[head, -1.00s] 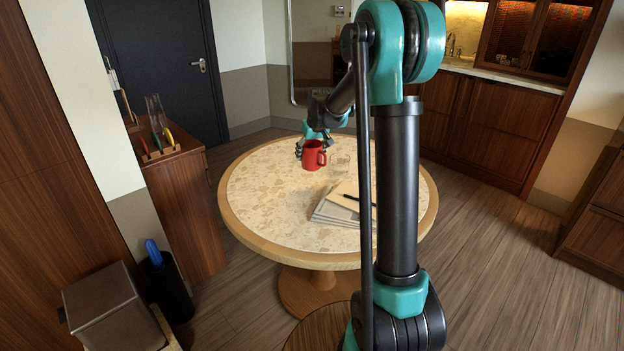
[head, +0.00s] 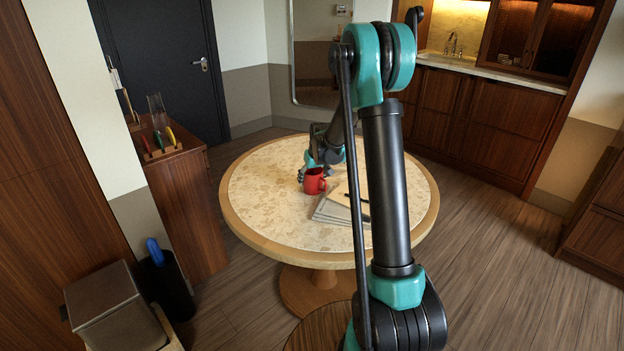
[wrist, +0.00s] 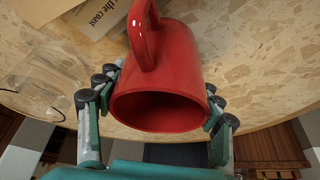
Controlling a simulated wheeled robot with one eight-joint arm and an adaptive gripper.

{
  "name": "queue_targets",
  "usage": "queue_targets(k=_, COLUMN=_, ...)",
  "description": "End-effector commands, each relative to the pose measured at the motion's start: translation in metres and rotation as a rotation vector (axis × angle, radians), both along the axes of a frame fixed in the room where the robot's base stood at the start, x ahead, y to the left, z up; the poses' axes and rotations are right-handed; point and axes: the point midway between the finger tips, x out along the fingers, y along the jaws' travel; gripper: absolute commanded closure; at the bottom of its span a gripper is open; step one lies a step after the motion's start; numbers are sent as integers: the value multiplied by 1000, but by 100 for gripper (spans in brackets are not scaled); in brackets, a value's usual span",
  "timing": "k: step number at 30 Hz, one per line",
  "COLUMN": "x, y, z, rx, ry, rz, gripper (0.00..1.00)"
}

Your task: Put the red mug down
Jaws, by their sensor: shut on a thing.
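The red mug (head: 314,182) is at the round table (head: 262,231), just left of the stacked papers. In the wrist view the mug (wrist: 172,75) fills the middle, its open mouth toward the camera and its handle at the upper left. My gripper (wrist: 155,102) has its fingers on both sides of the mug and is shut on it. I cannot tell whether the mug's base touches the tabletop.
Papers with a notebook and a dark pen (head: 336,208) lie right of the mug. The table's left and front top is clear.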

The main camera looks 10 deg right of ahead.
Motion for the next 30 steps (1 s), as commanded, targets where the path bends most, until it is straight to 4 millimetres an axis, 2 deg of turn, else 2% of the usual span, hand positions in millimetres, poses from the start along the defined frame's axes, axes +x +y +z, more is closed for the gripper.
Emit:
queue_targets(k=5, x=0, y=0, z=-3, rx=0, ry=0, rz=0, gripper=74)
queue_targets(k=6, x=0, y=0, z=-2, rx=0, ry=0, rz=0, gripper=29)
queue_targets(k=10, x=0, y=0, z=-2, rx=0, ry=0, rz=0, gripper=13)
queue_targets(k=23, x=-1, y=0, z=4, rx=0, ry=0, rz=0, gripper=13)
queue_targets(k=30, x=-15, y=-4, z=37, rx=0, ry=0, rz=0, gripper=13)
